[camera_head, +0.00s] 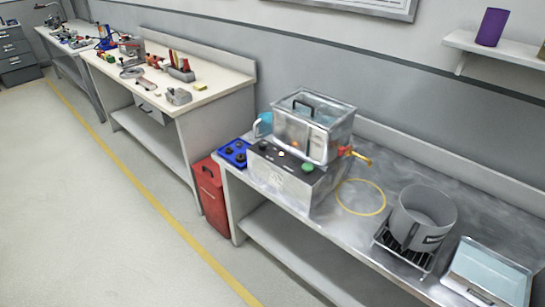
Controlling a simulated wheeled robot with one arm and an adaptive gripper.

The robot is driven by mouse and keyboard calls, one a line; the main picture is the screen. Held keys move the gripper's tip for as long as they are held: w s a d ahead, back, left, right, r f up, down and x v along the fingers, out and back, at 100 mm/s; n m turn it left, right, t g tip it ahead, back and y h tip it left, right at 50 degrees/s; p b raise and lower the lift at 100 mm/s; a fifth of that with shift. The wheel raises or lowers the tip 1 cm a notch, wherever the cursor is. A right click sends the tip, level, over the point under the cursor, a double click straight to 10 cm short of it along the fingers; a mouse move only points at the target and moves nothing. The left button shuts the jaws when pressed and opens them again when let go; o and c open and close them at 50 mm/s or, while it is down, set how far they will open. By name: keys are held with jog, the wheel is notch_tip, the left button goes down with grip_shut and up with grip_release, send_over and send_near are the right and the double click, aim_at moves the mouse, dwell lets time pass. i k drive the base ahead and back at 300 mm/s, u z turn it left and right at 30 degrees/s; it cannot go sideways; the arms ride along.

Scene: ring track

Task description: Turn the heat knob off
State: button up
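A grey metal unit (290,183) stands on the steel bench, with a lidded clear tank (313,125) on it. Its top panel carries a small dark knob (263,145), a pale one (282,153) and a green round button or knob (308,167). A small orange glow (296,146) shows at the tank's lower front. I cannot tell which knob is the heat knob, and the settings are too small to read. My gripper is not in view.
A yellow ring (360,197) marks the steel bench (340,232) right of the unit. A red-and-yellow tap (355,155) juts from the tank. A grey pot (421,216) stands on a black rack. A red bin (211,197) is below. The floor (110,220) in front is clear.

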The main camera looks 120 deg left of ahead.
aim_at(262, 145)
jog(key=u, duration=4.25)
jog(key=i, duration=1.6)
jog(key=u, duration=0.3)
